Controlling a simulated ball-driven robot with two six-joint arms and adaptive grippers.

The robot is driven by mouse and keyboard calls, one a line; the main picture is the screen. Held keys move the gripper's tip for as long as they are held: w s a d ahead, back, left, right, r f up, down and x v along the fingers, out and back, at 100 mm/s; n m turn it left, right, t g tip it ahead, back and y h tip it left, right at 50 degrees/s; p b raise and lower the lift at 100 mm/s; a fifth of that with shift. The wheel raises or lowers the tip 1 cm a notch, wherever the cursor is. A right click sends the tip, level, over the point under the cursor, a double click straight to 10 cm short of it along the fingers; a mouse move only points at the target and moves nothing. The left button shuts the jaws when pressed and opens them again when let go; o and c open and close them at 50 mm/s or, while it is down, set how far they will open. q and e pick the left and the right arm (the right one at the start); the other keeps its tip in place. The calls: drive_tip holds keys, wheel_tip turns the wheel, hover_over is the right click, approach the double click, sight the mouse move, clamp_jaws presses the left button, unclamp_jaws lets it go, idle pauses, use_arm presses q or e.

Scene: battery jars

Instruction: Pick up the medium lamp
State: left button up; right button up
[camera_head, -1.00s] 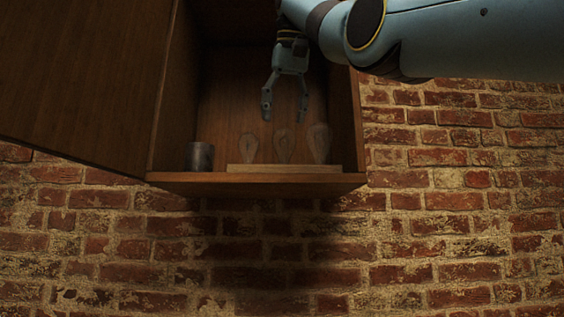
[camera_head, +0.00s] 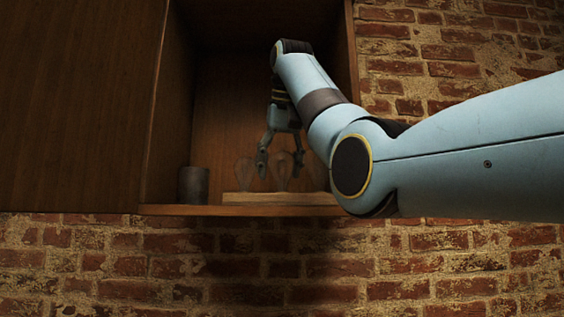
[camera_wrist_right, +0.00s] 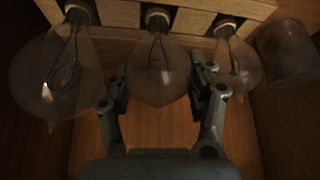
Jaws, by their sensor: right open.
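The medium lamp (camera_head: 281,171) is a clear glass bulb, the middle one of three standing in a light wooden holder (camera_head: 270,199) inside the cabinet. My right gripper (camera_head: 280,165) reaches down from above with its fingers open around it. A smaller lamp (camera_head: 245,174) stands on the left and a larger lamp (camera_head: 318,177) on the right, partly hidden by my arm. My left gripper is not in view.
The cabinet's side wall (camera_head: 172,110) and open door (camera_head: 75,110) bound the left. The neighbouring lamps stand close outside the fingers.

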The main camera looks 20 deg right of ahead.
drive_tip(key=shift+f, duration=0.2)
drive_tip(key=shift+c, duration=0.3)
drive_tip(key=c, duration=0.9)
drive_tip(key=shift+c, duration=0.4)
